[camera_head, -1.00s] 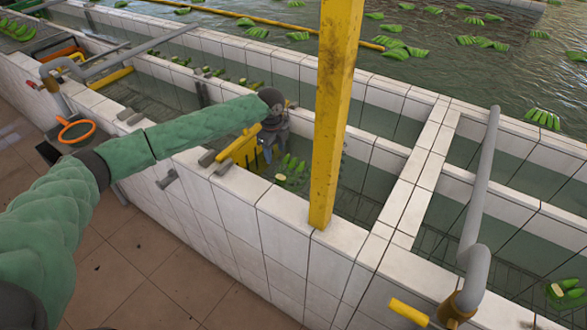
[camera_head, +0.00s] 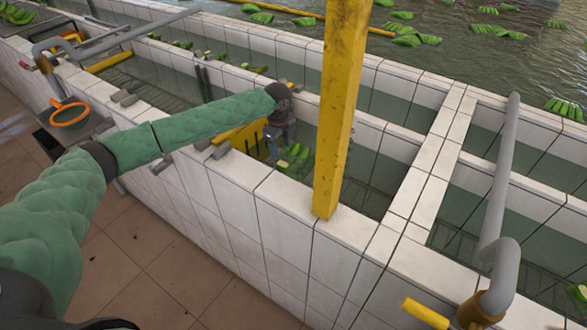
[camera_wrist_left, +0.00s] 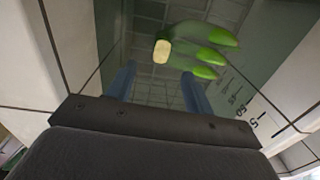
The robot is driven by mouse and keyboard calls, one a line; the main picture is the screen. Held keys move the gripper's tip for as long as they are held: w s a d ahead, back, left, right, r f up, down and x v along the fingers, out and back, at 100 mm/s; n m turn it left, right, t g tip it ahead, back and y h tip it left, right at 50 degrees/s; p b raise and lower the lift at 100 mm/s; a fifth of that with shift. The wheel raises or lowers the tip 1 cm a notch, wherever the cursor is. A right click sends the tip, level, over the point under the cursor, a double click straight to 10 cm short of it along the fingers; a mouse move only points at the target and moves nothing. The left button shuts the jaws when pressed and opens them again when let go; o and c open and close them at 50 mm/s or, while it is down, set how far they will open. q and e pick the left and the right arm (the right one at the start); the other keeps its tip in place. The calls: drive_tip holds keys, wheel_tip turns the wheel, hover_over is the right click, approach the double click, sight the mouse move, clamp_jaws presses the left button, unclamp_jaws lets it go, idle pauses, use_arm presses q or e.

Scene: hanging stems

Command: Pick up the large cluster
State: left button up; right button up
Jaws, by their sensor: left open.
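A green banana cluster (camera_head: 293,158) lies in the water of the tiled trough, left of the yellow post. In the left wrist view the cluster (camera_wrist_left: 205,58) shows a pale cut crown and several green fingers. My left gripper (camera_head: 272,147) points down into the trough, just left of the cluster. In the left wrist view its two blue fingers (camera_wrist_left: 158,80) stand apart with nothing between them. The cluster lies beyond the fingertips, its crown near the gap and its green fingers to the right. My right gripper is out of view.
The yellow post (camera_head: 340,110) stands on the trough wall close to the right of my left gripper. White tiled walls (camera_head: 290,210) bound the trough. A grey pipe (camera_head: 502,180) rises at the right. More clusters float in the far pool (camera_head: 450,60).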

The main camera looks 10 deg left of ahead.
sight(284, 164)
use_arm(q)
drive_tip(key=shift+f, duration=0.45)
drive_tip(key=shift+f+p, duration=0.35)
drive_tip(key=shift+f, duration=0.35)
drive_tip(key=shift+d+f, duration=0.1)
drive_tip(key=shift+f, duration=0.45)
drive_tip(key=f+p, duration=0.1)
drive_tip(key=f, duration=0.1)
drive_tip(key=f+p, duration=0.2)
drive_tip(key=shift+w+d, duration=0.15)
drive_tip(key=shift+d, duration=0.05)
drive_tip(key=shift+f, duration=0.5)
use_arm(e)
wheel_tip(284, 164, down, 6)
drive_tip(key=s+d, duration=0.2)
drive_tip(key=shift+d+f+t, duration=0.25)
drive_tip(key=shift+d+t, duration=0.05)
use_arm(q)
drive_tip(key=shift+c, duration=0.2)
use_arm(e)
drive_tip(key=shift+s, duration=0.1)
use_arm(q)
drive_tip(key=c, duration=1.1)
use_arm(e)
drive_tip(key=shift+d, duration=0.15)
